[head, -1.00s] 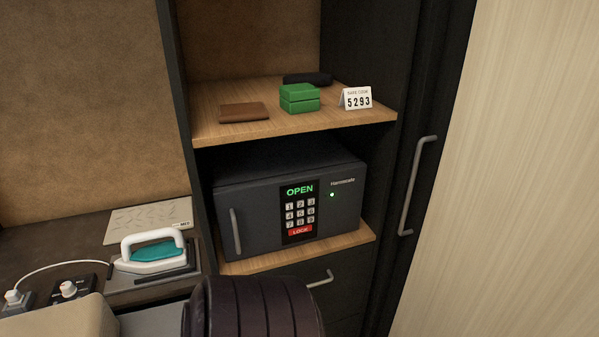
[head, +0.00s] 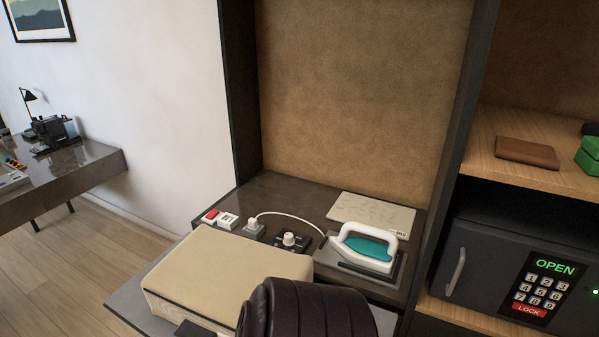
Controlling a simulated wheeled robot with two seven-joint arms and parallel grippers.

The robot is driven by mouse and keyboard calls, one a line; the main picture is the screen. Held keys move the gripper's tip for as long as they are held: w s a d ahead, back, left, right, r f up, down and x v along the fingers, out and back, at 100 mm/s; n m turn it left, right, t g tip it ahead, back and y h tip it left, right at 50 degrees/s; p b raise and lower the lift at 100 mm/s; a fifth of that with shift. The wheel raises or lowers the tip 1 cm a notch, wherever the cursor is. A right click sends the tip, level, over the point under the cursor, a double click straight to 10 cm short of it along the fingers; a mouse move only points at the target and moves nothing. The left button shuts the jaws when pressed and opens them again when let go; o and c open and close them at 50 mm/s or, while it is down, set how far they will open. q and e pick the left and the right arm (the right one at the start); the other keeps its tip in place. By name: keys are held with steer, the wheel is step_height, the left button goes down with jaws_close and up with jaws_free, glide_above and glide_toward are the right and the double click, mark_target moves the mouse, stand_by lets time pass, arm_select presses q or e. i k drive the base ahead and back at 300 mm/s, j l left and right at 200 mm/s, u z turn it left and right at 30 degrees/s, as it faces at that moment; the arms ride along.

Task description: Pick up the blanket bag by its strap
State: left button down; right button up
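I cannot make out a blanket bag or its strap anywhere in the head view. A dark purple, ribbed, rounded shape (head: 312,312) rises from the bottom edge. It is cut off there, and I cannot tell whether it is part of me. It hides the near right corner of a beige slab-like block (head: 225,275) on a dark surface. No strap shows on either. Neither of my grippers is in view.
An iron (head: 365,248) rests on its stand beside a socket panel (head: 290,241). To the right, an open-front shelf (head: 515,170) holds a brown wallet (head: 527,153) and green box (head: 590,155) above a safe (head: 490,270). A desk (head: 80,178) stands far left; floor between is clear.

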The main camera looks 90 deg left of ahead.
mark_target(201, 286)
steer(key=u, duration=3.25)
